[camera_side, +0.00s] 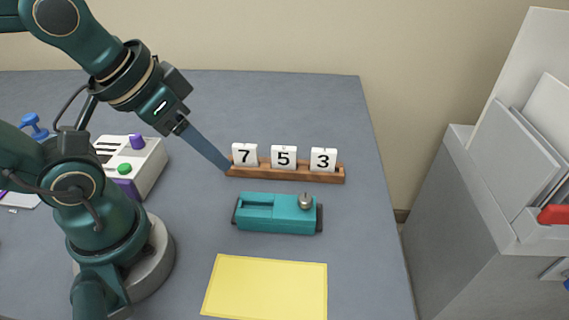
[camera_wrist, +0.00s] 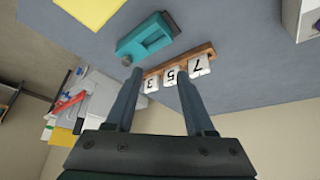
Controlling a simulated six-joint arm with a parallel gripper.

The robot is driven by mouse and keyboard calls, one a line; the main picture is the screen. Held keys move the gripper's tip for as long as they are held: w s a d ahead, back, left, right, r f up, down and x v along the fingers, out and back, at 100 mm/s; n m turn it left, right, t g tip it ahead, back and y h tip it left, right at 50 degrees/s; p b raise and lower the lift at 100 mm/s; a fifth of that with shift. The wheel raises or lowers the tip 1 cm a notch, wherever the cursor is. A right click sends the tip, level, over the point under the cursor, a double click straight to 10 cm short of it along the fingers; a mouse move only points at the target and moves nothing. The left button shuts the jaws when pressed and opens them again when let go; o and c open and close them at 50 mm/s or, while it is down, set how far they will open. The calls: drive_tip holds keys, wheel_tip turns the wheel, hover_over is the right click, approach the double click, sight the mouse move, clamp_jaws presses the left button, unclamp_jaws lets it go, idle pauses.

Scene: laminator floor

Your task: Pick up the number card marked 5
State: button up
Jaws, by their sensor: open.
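The white number card marked 5 (camera_side: 284,157) stands in the middle of a wooden rack (camera_side: 335,175), between the card marked 7 (camera_side: 244,154) and the card marked 3 (camera_side: 323,159). In the wrist view the 5 card (camera_wrist: 170,76) shows between the two fingers, upside down. My gripper (camera_wrist: 160,85) is open and empty. In the side view my gripper (camera_side: 226,170) points down toward the left end of the rack, near the 7 card. Whether it touches the rack cannot be told.
A teal device with a metal knob (camera_side: 277,213) lies in front of the rack. A yellow sheet (camera_side: 265,287) lies nearer the front. A white machine with purple and green knobs (camera_side: 135,160) stands at left. Grey table behind the rack is clear.

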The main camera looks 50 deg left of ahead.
drive_tip(key=w+r+n, duration=0.4)
drive_tip(key=n, duration=0.7)
drive_tip(key=n+g, duration=0.4)
drive_tip(key=n, duration=1)
approach(284, 148)
drive_tip(key=shift+n+g, duration=0.7)
drive_tip(key=shift+n, duration=0.1)
drive_tip(key=f, duration=0.1)
drive_tip(key=w+f, duration=0.1)
drive_tip(key=f, duration=0.3)
drive_tip(key=shift+w, duration=0.3)
drive_tip(key=shift+s+f, duration=0.1)
drive_tip(key=shift+f, duration=2.75)
drive_tip(key=shift+c, duration=0.3)
clamp_jaws()
